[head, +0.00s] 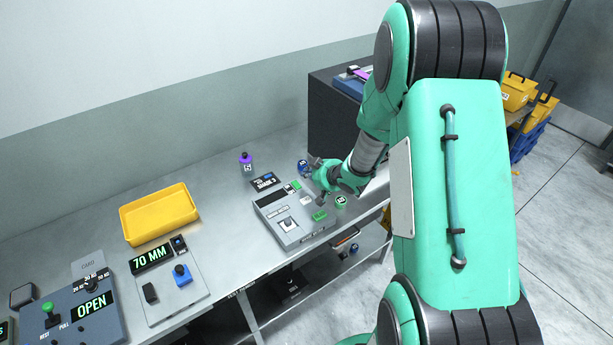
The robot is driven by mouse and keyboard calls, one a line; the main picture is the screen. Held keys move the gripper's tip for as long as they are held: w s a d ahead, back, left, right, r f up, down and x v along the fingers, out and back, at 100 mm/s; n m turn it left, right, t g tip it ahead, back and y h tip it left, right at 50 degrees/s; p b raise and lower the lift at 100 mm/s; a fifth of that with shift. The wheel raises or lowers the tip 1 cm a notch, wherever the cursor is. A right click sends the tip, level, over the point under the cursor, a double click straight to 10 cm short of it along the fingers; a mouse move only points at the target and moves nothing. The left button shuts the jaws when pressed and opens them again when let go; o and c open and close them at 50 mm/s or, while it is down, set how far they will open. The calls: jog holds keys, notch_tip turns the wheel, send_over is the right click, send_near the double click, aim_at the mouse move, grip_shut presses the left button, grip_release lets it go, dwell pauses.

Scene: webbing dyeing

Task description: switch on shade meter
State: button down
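A grey boxy device (272,221), which looks like the shade meter, sits on the metal bench in the middle of the view. It has a small lever or knob on a white patch, a green button (319,215) at its front right and another green part (296,185) at its back right. A dark display panel (265,181) with small lettering, too small to read surely, stands at its back. My gripper (314,181) is above the device's right end, its fingers spread apart, with nothing seen between them. Contact with the device cannot be told.
A green-topped round item (341,202) and a blue item (303,167) stand close to my gripper. A purple-capped bottle (246,162) stands behind the device. A dark cabinet (331,110) rises behind.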

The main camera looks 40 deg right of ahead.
jog(key=b, duration=0.2)
send_over(294, 182)
jog(key=s, duration=0.3)
jog(key=f, duration=0.5)
jog(key=shift+w+a+f, duration=0.15)
jog(key=shift+w+f, duration=0.1)
jog(key=shift+f, duration=0.1)
notch_tip(294, 182, down, 2)
jog(key=shift+w+f+b, duration=0.2)
jog(key=shift+f+b, duration=0.2)
jog(key=shift+f, duration=0.25)
jog(key=shift+w+g+p, duration=0.25)
jog(key=shift+g+p, duration=0.25)
jog(key=shift+p, duration=1.45)
jog(key=shift+f+p, duration=0.2)
jog(key=shift+p, duration=0.2)
jog(key=shift+f+b, duration=0.15)
jog(key=shift+b, duration=0.15)
jog(key=shift+w, duration=0.1)
jog(key=shift+w+p, duration=0.35)
jog(key=shift+w, duration=0.35)
